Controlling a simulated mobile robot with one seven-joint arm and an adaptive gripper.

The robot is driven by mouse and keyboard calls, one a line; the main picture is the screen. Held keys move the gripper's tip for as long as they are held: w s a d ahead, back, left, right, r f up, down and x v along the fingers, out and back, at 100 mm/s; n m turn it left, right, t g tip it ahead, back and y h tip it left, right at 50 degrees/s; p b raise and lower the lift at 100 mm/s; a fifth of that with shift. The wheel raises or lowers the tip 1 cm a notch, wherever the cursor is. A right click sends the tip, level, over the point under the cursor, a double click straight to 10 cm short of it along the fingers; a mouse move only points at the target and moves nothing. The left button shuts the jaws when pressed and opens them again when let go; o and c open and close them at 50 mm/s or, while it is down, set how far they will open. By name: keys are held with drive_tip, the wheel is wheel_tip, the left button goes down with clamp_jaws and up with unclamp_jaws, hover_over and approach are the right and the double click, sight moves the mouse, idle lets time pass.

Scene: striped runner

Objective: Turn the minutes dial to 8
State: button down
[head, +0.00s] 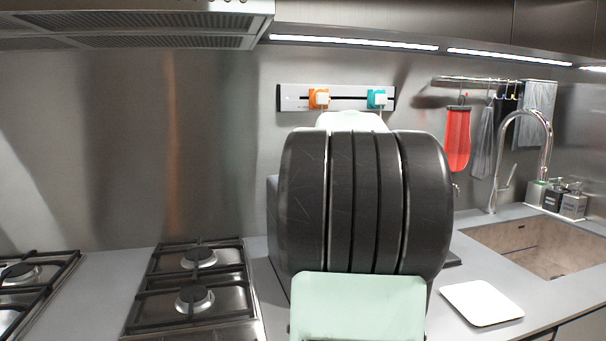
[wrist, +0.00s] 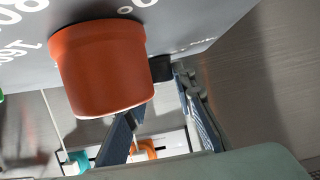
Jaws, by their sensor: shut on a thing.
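In the wrist view, a grey panel (wrist: 205,25) with white numerals fills the top. A large orange-red round knob (wrist: 100,68) stands out from it, close to the camera. A small black knob (wrist: 160,69) sits on the panel just right of it. My gripper (wrist: 157,92) has its fingers on either side of the black knob and looks shut on it; the left finger is partly hidden behind the orange knob. I cannot read which number the knob points to. In the head view, my black and pale green arm hides the gripper, the knobs and most of a grey appliance (head: 273,215).
A gas hob (head: 195,295) is at left and a sink (head: 530,245) at right. A white board (head: 481,303) lies on the counter right of my arm. A wall rail (head: 345,97) carries an orange and a teal item. A hood (head: 140,30) hangs upper left.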

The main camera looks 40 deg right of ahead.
drive_tip(key=shift+m+g+h+p, duration=0.4)
drive_tip(key=shift+m+h+p, duration=0.1)
drive_tip(key=shift+m+p, duration=0.1)
drive_tip(key=c, duration=1.6)
unclamp_jaws()
drive_tip(key=shift+v, duration=3.75)
drive_tip(key=shift+a, duration=0.1)
